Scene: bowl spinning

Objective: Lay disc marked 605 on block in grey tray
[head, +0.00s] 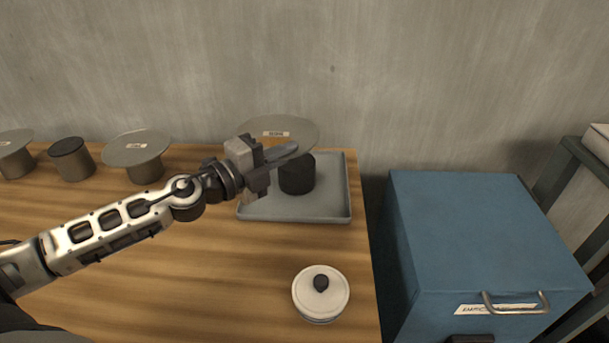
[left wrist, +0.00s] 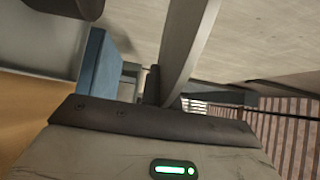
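A grey disc (head: 255,127) with a small label, too small to read, is level above the dark block (head: 297,176) in the grey tray (head: 345,207). My left gripper (head: 280,153) is at the disc's near rim and looks shut on it. In the left wrist view the disc (left wrist: 190,45) shows edge-on beside a dark finger (left wrist: 152,85). The block (left wrist: 68,8) shows at the top left there, with a gap between it and the disc. One finger is partly hidden. My right gripper is not in view.
At the left stand two discs on blocks (head: 138,148) (head: 12,140) and a bare dark-topped block (head: 72,158). A white lidded pot (head: 320,293) stands near the table's right edge. A blue cabinet (head: 470,225) is to the right. The wooden table's front middle is clear.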

